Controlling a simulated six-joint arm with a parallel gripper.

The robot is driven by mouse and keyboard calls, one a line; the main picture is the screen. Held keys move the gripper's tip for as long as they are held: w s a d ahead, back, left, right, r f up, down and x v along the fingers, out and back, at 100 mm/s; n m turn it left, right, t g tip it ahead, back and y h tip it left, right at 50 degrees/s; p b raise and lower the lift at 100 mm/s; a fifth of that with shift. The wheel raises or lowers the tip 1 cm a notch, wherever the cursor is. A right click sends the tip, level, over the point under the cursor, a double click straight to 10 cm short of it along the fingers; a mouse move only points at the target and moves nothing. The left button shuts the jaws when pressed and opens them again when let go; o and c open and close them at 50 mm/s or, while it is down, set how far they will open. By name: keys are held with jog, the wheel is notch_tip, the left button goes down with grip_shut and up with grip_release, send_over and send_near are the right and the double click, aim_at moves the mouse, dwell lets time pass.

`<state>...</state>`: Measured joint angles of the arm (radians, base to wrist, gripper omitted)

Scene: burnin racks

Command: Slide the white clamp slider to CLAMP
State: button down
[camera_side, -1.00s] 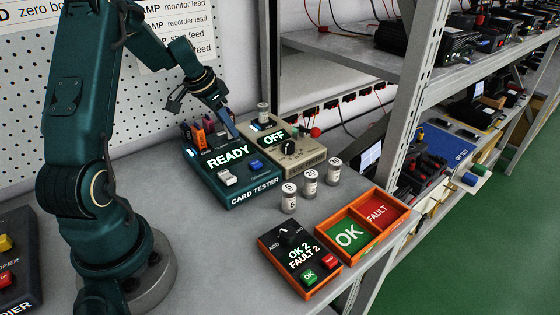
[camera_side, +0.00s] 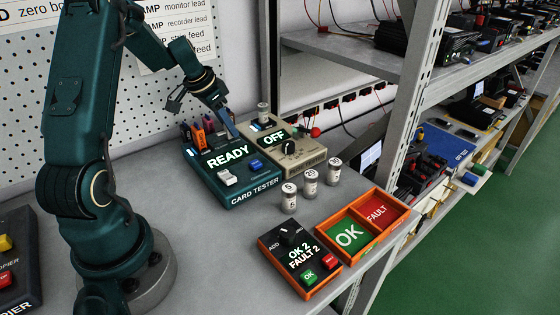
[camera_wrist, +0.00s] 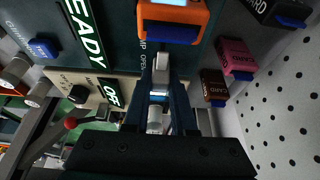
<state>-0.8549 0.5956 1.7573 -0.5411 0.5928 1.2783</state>
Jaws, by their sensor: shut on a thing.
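The dark teal card tester (camera_side: 245,195), with READY on its display, stands on the bench. My gripper (camera_side: 235,136) reaches down to its far edge, right of the upright cards. In the wrist view my gripper (camera_wrist: 161,75) has its fingers close together around the pale slider (camera_wrist: 161,68), shut on it. The printed CLAMP and OPEN labels (camera_wrist: 144,38) run beside it, and CLAMP is partly covered by an orange card (camera_wrist: 172,20). In the side view the gripper hides the slider, and its exact position along the track is unclear.
A beige box reading OFF (camera_side: 300,165) stands just right of the tester, with a white cylinder (camera_side: 263,110) behind. Pink (camera_wrist: 236,55) and brown (camera_wrist: 214,85) cards stand near the fingers. Several weights (camera_side: 310,182) and an orange OK/FAULT tray (camera_side: 383,240) lie to the right.

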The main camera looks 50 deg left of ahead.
aim_at(217, 134)
dwell(0.5)
jog(key=shift+s, duration=1.95)
jog(key=c, duration=0.7)
grip_release()
jog(key=shift+v, duration=2.6)
